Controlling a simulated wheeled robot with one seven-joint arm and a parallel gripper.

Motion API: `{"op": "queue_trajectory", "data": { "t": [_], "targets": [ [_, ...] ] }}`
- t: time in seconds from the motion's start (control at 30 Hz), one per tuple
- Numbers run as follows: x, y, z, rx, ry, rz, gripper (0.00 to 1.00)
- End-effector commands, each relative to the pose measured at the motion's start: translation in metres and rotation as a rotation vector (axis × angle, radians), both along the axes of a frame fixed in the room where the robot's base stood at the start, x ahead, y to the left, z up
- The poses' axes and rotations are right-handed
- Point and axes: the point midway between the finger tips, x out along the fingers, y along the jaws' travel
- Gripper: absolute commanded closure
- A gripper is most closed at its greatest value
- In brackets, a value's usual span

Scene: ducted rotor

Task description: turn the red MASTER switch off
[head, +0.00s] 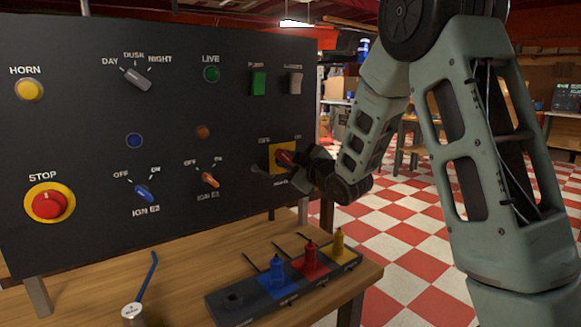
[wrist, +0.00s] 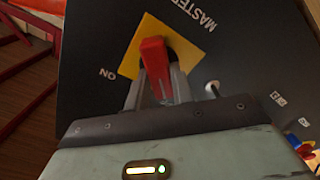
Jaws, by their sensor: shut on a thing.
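The red MASTER switch (head: 284,156) sits on a yellow plate (head: 279,171) at the right end of the dark panel, with OFF lettered at its upper left and ON at its upper right. My gripper (head: 302,167) is at the switch, partly covering it in the head view. In the wrist view the red handle (wrist: 153,58) stands between the two fingers of my gripper (wrist: 158,82), which are shut on it. The words MASTER and ON show beside the yellow plate (wrist: 134,62). The exact angle of the handle is hard to tell.
On the panel (head: 90,110) are a STOP button (head: 48,204), a blue IGN switch (head: 144,193) and an orange one (head: 209,180).

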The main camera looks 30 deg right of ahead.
Motion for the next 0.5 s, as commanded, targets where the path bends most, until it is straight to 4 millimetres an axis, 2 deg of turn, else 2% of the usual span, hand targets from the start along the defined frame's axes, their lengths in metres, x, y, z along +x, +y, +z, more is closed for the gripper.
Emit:
{"op": "queue_trajectory", "data": {
  "t": [0.43,0.47,0.5],
  "targets": [
    [-0.0004,-0.0001,-0.0012,-0.013,0.004,0.000,0.99],
    [-0.0004,-0.0001,-0.0012,-0.013,0.004,0.000,0.73],
    [-0.0004,-0.0001,-0.0012,-0.012,0.004,0.000,0.62]
  ]
}}
